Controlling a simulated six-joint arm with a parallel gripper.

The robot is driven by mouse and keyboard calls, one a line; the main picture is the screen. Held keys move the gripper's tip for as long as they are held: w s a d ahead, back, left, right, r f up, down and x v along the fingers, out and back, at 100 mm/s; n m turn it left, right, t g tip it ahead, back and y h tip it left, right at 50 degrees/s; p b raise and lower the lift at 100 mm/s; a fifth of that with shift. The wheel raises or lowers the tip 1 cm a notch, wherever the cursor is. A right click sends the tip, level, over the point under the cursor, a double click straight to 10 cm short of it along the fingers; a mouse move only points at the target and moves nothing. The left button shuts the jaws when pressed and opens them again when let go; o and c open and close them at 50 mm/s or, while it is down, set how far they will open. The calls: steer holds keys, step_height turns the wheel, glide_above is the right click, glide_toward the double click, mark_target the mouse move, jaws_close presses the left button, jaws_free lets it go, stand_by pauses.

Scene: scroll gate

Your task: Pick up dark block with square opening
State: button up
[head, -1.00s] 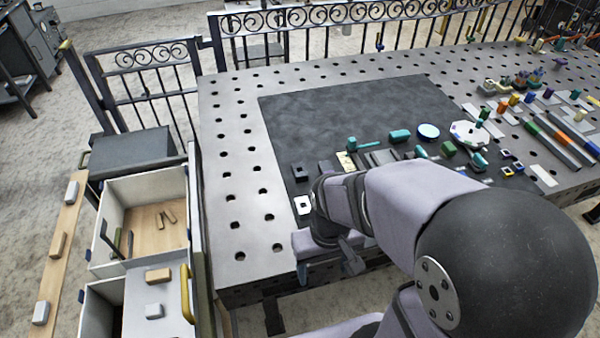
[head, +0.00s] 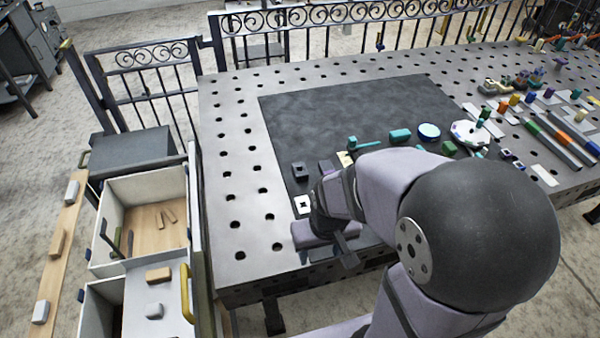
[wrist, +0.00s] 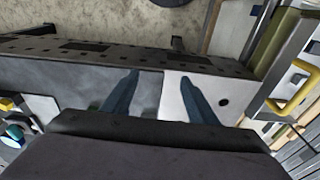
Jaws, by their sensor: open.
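The dark block with a square opening (head: 299,171) lies on the dark mat near its left edge in the head view. It stands apart from my gripper and does not show in the wrist view. My gripper (head: 327,258) is near the table's front edge, nearer the camera than the block. In the wrist view my gripper (wrist: 160,79) has its two blue-grey fingers spread with nothing between them. The fingers lie over the boundary of the dark mat and the light table top there.
A white block with an opening (head: 302,203) lies just in front of the dark block. My arm hides part of the mat (head: 350,105), whose far area is clear. A teal hammer-like piece (head: 358,144) and several small parts lie to the right. Open drawers (head: 150,215) stand left.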

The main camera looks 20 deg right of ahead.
mark_target(299, 168)
steer(key=w+d+f+t, duration=0.1)
steer(key=w, duration=0.3)
steer(key=w+d+f+t, duration=0.1)
steer(key=w+t, duration=0.1)
steer(key=w, duration=0.2)
steer(key=w+d+f+t+b, duration=0.1)
steer(key=w, duration=0.3)
steer(key=shift+w+f+m+t, duration=0.1)
steer(key=shift+w+m+t, duration=0.25)
steer(key=shift+m+t, duration=0.05)
steer(key=w+t, duration=0.2)
steer(key=w, duration=0.1)
steer(key=w+d+t+b, duration=0.1)
steer(key=w+t, duration=0.1)
steer(key=w, duration=0.1)
steer(key=w+t+b, duration=0.1)
steer(key=w, duration=0.3)
steer(key=shift+d+f+n+t, duration=0.3)
steer(key=shift+d+f+t, duration=0.05)
steer(key=shift+f+t, duration=0.05)
steer(key=shift+w+a+r+n+t+b, duration=0.2)
steer(key=shift+w+r+n+t+b, duration=0.1)
steer(key=shift+w+t+b, duration=0.35)
steer(key=shift+p+x, duration=0.5)
steer(key=shift+x, duration=0.6)
steer(key=shift+w, duration=0.1)
steer(key=shift+p+x, duration=1.05)
steer(key=shift+x, duration=1.4)
steer(key=shift+f, duration=0.2)
